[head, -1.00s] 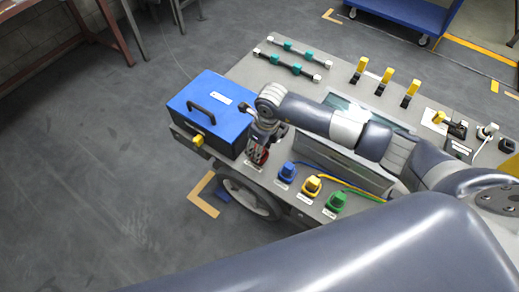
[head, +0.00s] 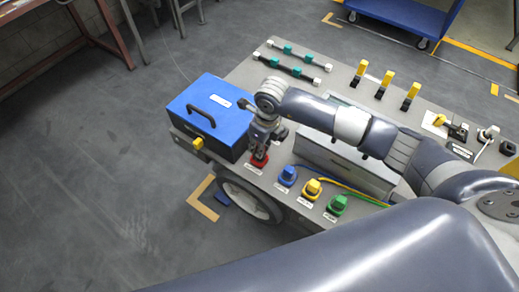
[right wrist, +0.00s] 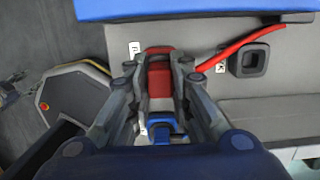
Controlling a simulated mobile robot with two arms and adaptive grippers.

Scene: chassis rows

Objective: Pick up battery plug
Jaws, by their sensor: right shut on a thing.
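The red battery plug (head: 260,161) is at the cart's near edge, beside the blue case, partly hidden by my right gripper (head: 262,148) above it. In the right wrist view the red plug (right wrist: 160,78) sits between the fingers of my right gripper (right wrist: 160,85), which is shut on it. A red cable (right wrist: 240,46) runs close to a black square socket (right wrist: 249,60) on the deck. I cannot tell whether the plug is clear of the deck. My left gripper is not in view.
The blue case (head: 211,109) stands left of the gripper. Blue (head: 288,174), yellow (head: 312,188) and green (head: 337,204) plugs line the near edge to the right. A grey box (head: 345,165) lies behind them. Yellow-handled switches (head: 386,78) stand farther back.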

